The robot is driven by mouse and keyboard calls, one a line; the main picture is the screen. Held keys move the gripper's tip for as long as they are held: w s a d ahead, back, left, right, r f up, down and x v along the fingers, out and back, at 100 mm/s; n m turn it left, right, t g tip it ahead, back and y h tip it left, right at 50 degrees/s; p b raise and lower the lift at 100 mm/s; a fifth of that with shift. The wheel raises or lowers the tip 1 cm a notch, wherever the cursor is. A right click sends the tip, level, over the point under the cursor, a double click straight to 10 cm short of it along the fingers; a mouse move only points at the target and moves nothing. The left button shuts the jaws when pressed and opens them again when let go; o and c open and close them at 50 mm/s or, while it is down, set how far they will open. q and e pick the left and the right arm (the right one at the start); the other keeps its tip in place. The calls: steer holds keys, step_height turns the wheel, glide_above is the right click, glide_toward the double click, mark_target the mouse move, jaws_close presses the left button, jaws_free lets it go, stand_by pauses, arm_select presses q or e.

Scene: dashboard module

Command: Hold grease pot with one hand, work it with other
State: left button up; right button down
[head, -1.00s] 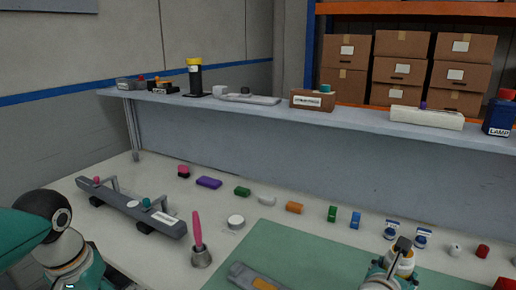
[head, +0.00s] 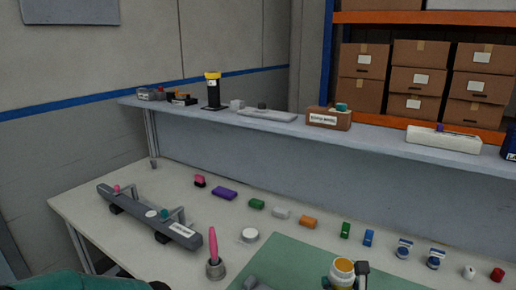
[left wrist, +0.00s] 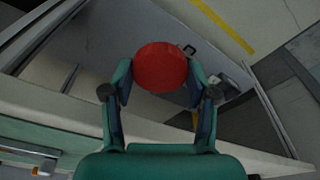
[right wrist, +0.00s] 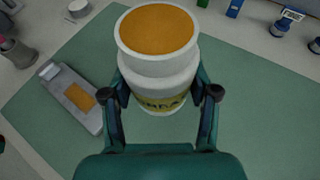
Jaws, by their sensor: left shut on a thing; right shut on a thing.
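The grease pot (head: 343,271) is a white jar, open at the top, with orange grease inside. In the right wrist view the pot (right wrist: 158,62) stands upright between the fingers of my right gripper (right wrist: 160,92), which is shut on its sides. Part of its label is hidden below the rim. My left gripper (left wrist: 160,92) is shut on a round red lid (left wrist: 160,67), apart from the pot. In the head view, only part of my left arm shows at the bottom left, and the lid is out of sight.
A pink-handled brush (head: 212,243) stands in a grey holder (head: 215,270). A grey part with an orange patch (right wrist: 74,97) lies on the green mat (head: 300,262). Several small coloured pieces line the table's back. A grey bar (head: 150,217) lies at left.

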stand_by(0.4)
steer(key=s+a, duration=0.2)
steer(key=a, duration=0.8)
steer(key=s+a, duration=0.1)
steer(key=a, duration=0.8)
steer(key=shift+s+a, duration=0.35)
steer(key=shift+s, duration=0.05)
arm_select(q)
steer(key=shift+a, duration=0.1)
